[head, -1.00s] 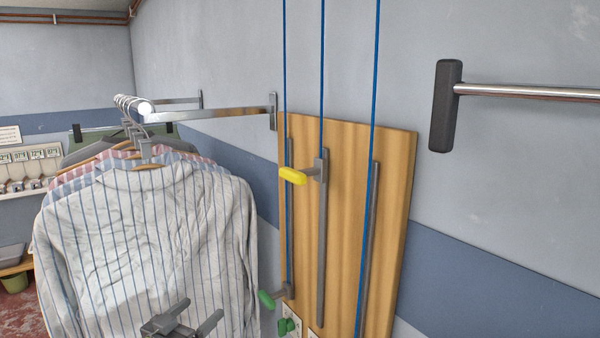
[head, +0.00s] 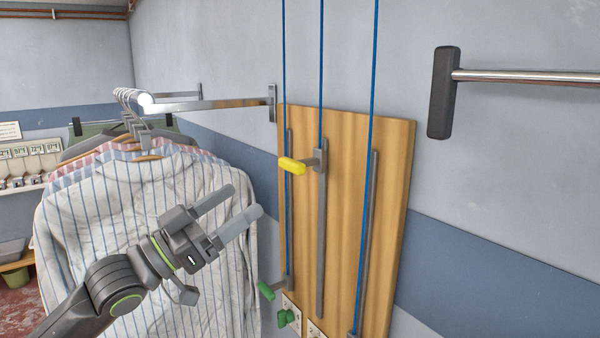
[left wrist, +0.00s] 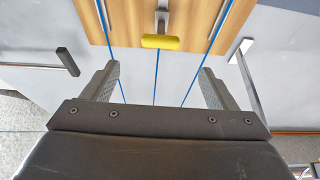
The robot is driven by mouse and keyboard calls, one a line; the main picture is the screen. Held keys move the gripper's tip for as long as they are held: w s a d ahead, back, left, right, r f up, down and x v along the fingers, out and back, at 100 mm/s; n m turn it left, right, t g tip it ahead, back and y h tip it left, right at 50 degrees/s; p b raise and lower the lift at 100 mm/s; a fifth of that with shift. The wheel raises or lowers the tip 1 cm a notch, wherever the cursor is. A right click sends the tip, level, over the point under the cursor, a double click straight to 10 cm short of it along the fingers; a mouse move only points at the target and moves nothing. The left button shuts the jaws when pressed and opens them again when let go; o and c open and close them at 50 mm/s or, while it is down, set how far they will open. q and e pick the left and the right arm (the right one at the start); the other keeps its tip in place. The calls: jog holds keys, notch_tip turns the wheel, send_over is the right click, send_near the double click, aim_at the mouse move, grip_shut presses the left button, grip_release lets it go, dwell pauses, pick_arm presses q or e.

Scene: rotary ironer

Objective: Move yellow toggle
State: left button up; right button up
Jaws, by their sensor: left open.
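The yellow toggle (head: 292,165) sticks out from a grey slider on the middle vertical rail (head: 321,240) of a wooden board (head: 395,200). It sits near the top of that rail. In the left wrist view the yellow toggle (left wrist: 160,42) shows beyond the fingers, centred between them. My left gripper (head: 244,207) is open and empty, below and left of the toggle, in front of the hanging shirts, its fingers pointing up and right. It also shows in the left wrist view (left wrist: 158,82). The gripper and toggle are apart. My right gripper is not in view.
Blue cords (head: 371,80) run up the wall from the rails. Striped shirts (head: 110,220) hang from a metal rail (head: 210,104) at left. A bar with a dark end (head: 443,95) is at upper right.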

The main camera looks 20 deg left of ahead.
aim_at(287, 168)
pick_arm(q)
jog(key=x, duration=1.4)
jog(key=shift+w+b, duration=0.2)
jog(key=shift+b, duration=0.2)
jog(key=c, duration=1.4)
jog(key=shift+f+b, duration=14.25)
jog(key=shift+f, duration=3.2)
